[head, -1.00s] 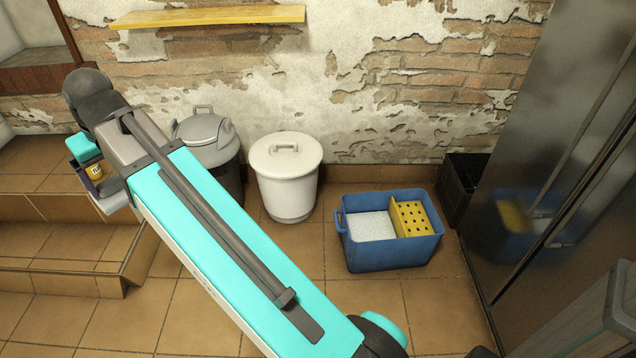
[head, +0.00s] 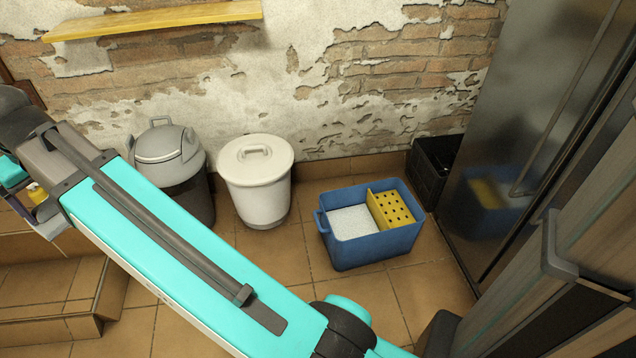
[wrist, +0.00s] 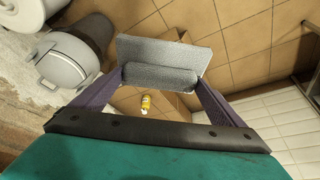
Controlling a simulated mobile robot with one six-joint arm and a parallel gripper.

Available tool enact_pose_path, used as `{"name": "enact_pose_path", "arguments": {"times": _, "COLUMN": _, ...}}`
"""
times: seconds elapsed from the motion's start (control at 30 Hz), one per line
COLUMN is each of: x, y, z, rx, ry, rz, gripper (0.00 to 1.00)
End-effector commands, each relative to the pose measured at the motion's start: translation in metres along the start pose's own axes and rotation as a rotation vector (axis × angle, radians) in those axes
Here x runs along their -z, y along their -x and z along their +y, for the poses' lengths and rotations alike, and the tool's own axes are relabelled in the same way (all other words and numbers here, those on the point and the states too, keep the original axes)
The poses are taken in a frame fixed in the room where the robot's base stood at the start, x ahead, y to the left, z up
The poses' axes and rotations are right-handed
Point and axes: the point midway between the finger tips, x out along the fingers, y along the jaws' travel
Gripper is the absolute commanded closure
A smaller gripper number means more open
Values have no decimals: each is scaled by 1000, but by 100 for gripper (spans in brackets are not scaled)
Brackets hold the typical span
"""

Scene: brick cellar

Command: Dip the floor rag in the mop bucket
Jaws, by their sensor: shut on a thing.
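The mop bucket (head: 372,247) is a blue tub on the tiled floor in the head view. It holds pale, speckled contents on its left and a yellow perforated wringer (head: 391,209) on its right. My gripper (wrist: 160,80), with purple fingers, is shut on the grey floor rag (wrist: 165,52) in the wrist view. The rag hangs folded between the fingers, clear of the floor. In the head view my gripper is at the left edge, partly cut off, far to the left of the bucket. The bucket does not show in the wrist view.
A white lidded bin (head: 255,185) and a grey lidded bin (head: 172,165) stand left of the bucket. A black crate (head: 430,172) and a shiny metal cabinet (head: 510,150) are right. Tiled steps (head: 50,285) are at lower left.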

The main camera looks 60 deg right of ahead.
Motion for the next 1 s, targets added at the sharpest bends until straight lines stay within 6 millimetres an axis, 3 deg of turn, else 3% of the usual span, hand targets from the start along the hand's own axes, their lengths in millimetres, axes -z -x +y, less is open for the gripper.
{"name": "enact_pose_path", "arguments": {"times": 0.37, "x": 0, "y": -1, "z": 15, "rx": -10, "ry": -23, "rz": 0, "gripper": 25}}
{"name": "enact_pose_path", "arguments": {"times": 0.53, "x": 0, "y": -10, "z": 37, "rx": -33, "ry": -81, "rz": -1, "gripper": 25}}
{"name": "enact_pose_path", "arguments": {"times": 0.67, "x": -1, "y": -23, "z": 70, "rx": -72, "ry": -171, "rz": -3, "gripper": 25}}
{"name": "enact_pose_path", "arguments": {"times": 1.0, "x": -21, "y": -66, "z": 190, "rx": -207, "ry": -499, "rz": -2, "gripper": 25}}
